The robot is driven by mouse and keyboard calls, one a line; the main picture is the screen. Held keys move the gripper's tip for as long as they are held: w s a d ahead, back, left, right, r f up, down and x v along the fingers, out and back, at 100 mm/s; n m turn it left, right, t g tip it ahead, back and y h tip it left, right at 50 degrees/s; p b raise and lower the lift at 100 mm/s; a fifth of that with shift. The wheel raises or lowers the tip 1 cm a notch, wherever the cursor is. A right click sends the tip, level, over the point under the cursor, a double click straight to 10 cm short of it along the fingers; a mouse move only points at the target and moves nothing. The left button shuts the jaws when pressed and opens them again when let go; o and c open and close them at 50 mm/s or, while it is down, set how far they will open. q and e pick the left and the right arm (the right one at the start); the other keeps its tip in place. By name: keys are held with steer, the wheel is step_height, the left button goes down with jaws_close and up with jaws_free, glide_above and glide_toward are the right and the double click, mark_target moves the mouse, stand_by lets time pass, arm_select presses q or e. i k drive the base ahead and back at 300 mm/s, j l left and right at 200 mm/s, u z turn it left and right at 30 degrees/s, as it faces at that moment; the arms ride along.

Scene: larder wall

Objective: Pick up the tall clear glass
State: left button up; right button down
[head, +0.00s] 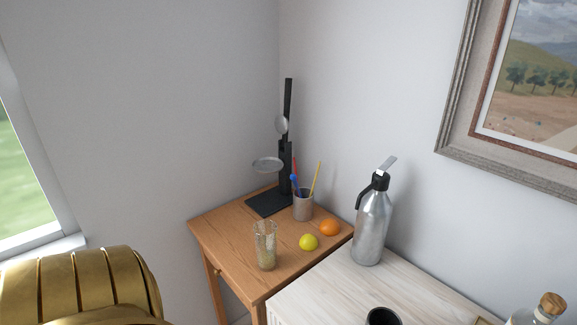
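The tall clear glass (265,246) stands upright near the front left part of a small wooden table (225,226). The table's wood tone shows through its wall. Nothing touches it, and a yellow lemon (308,242) lies a little to its right. Neither of my grippers shows in the head view.
An orange (330,228), a cup of pencils (303,206) and a black stand (270,202) share the wooden table. A steel flask (372,228) stands on the whitish cabinet (340,292) in front right, with a dark cup (382,317) and corked bottle (540,310).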

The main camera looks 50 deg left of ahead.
mark_target(264, 230)
steer(key=u, duration=1.7)
